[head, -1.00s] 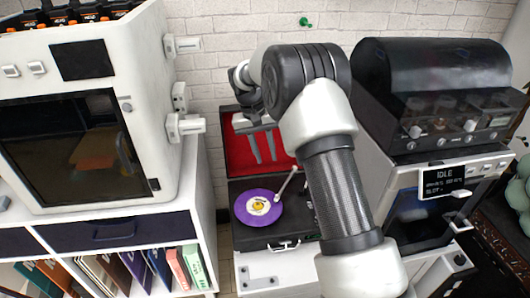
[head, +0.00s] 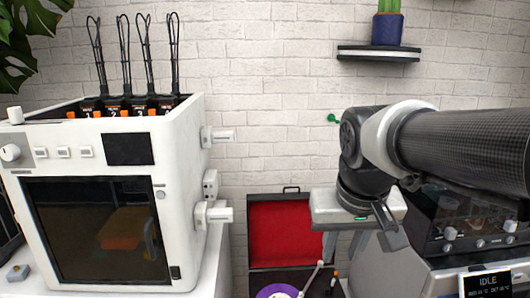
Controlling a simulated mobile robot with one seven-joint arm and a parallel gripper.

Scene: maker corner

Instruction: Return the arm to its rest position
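My arm reaches in from the right edge in the head view, its dark textured link raised and nearly level. My gripper (head: 341,252) hangs at its end, pointing down, in front of the brick wall and to the right of the red-lined record player case (head: 286,232). Its two grey fingers are apart with nothing seen between them. The lower fingertips overlap the area by the record player, and their exact distance from it cannot be told.
A white 3D printer (head: 180,140) with a dark door stands at left. A purple record (head: 277,292) shows at the bottom edge. A machine with a dark cover (head: 465,215) and an "IDLE" display (head: 488,283) stands at right, partly behind my arm. A wall shelf (head: 378,53) holds a potted cactus (head: 387,25).

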